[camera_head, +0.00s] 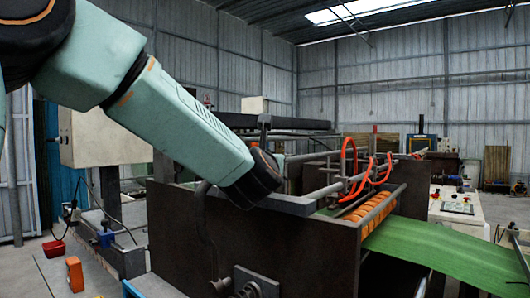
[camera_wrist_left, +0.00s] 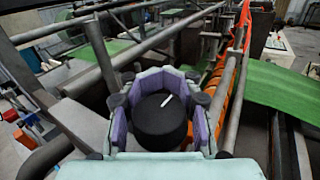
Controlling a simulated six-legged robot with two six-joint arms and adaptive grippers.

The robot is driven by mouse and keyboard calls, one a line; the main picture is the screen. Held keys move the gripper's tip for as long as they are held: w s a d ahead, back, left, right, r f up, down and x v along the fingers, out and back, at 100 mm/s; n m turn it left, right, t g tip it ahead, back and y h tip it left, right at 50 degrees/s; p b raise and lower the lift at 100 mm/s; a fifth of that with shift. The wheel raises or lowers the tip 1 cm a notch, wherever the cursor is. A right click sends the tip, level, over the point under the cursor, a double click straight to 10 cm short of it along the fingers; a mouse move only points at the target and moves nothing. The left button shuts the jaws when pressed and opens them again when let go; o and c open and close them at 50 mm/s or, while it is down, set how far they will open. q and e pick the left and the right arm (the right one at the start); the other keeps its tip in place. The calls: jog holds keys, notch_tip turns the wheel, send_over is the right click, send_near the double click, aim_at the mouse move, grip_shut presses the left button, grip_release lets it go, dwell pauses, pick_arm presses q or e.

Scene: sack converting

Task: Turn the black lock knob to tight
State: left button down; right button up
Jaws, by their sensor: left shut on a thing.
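The black lock knob (camera_wrist_left: 158,128) is a round dark cap with a short white mark on its top. The mark slants toward the upper right in the left wrist view. My left gripper (camera_wrist_left: 160,115) is shut on the knob, with pale teal and lilac fingers around its sides. In the head view my left arm reaches down from the upper left to the machine's top. It hides the knob and most or all of the gripper there. My right gripper is in neither view.
A dark machine side plate (camera_head: 310,250) stands below my left wrist. Metal bars, red hoses (camera_head: 349,160) and orange rollers (camera_head: 372,213) lie close to the right. A green sheet (camera_head: 430,252) runs off the right side. A red box (camera_head: 53,248) is at lower left.

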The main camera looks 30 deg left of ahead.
pick_arm(q)
jog(key=shift+w+d+m+t+h+p, duration=0.1)
jog(key=shift+d+m+t+h+p, duration=0.25)
jog(key=shift+m+h+p, duration=1.45)
jog(key=shift+s+d+m+t+h+p, duration=0.1)
jog(key=shift+d+m+h+p, duration=0.7)
jog(key=shift+h, duration=1.6)
jog(key=shift+w+d+m+t+h+p, duration=0.1)
jog(key=shift+m+t+h+p, duration=0.15)
jog(key=shift+m+h+p, duration=1.5)
jog(key=shift+n+h+p, duration=0.25)
jog(key=shift+h+p, duration=0.1)
jog(key=shift+h, duration=0.1)
jog(key=shift+r, duration=0.1)
jog(key=c, duration=1.5)
grip_release()
jog(key=o, duration=0.4)
jog(key=shift+s, duration=0.2)
jog(key=shift+c, duration=0.2)
jog(key=shift+w, duration=0.2)
